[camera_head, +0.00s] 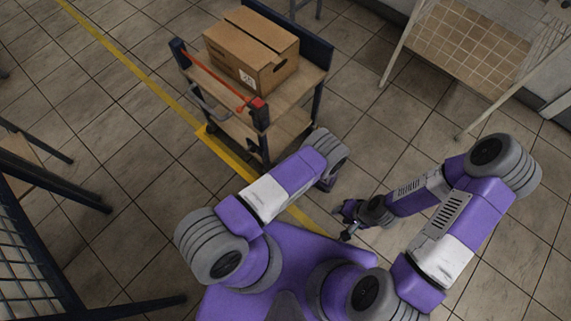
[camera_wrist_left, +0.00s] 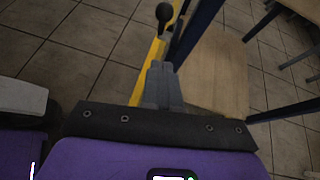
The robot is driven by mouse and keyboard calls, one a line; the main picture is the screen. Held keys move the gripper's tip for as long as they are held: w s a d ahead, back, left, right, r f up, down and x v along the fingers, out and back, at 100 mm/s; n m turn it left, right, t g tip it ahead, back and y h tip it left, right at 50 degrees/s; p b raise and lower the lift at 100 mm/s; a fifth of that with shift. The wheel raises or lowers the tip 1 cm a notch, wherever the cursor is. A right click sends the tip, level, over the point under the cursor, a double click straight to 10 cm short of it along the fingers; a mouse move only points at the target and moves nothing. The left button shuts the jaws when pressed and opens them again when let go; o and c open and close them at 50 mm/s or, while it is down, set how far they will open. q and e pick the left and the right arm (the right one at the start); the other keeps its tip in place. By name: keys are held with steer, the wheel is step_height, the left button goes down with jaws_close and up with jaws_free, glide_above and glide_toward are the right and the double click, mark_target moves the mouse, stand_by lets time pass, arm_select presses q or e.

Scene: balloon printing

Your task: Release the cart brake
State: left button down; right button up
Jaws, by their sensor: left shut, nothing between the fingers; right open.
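The cart (camera_head: 292,126) has wooden shelves and dark blue posts, and carries a cardboard box on top. A red bar (camera_head: 222,79) runs along its near left side. In the left wrist view, a black ball-ended knob on a short stem (camera_wrist_left: 163,12) stands beyond my left fingertips, beside a dark blue cart post; it may be the brake lever. My left gripper (camera_wrist_left: 162,72) is shut and empty, close to the cart's lower shelf (camera_wrist_left: 219,72). In the head view my left arm hides its fingers. My right gripper (camera_head: 345,221) is open and empty, over the floor right of the cart.
The cardboard box (camera_head: 252,50) sits on the cart's top shelf. A yellow floor line (camera_head: 140,75) passes by the cart. A dark metal frame (camera_head: 35,250) stands at left, a light rack (camera_head: 465,60) at upper right. Tiled floor right of the cart is clear.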

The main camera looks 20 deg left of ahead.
arm_select(q)
steer(key=w+a+f+b, duration=0.1)
steer(key=a, duration=0.7)
steer(key=shift+w, duration=0.35)
arm_select(e)
steer(key=shift+f, duration=0.85)
